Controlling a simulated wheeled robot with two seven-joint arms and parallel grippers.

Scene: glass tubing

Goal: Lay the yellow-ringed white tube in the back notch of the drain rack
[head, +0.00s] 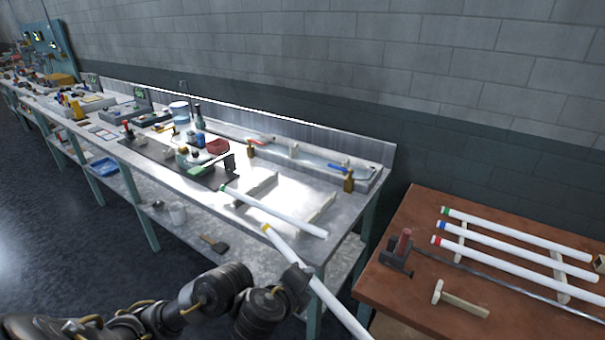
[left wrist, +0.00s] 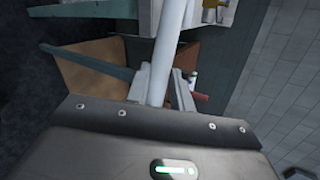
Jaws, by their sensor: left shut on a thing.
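The yellow-ringed white tube (head: 326,294) is held in my left gripper (head: 297,278) in the head view. It slants from its yellow-ringed end, in front of the metal bench's edge, to the lower right, where the frame cuts it off. In the left wrist view the tube (left wrist: 170,45) runs up from between the fingers of my left gripper (left wrist: 162,88). The drain rack (head: 318,211) stands on the metal bench, with two pale rails. A green-ringed white tube (head: 275,212) lies across its front part; the rails behind look bare. My right gripper is not in view.
A brown table (head: 415,312) at right bears several ringed tubes, a dark clamp stand (head: 397,255) and a wooden piece (head: 460,299). Bottles and tools crowd the metal bench left of the rack.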

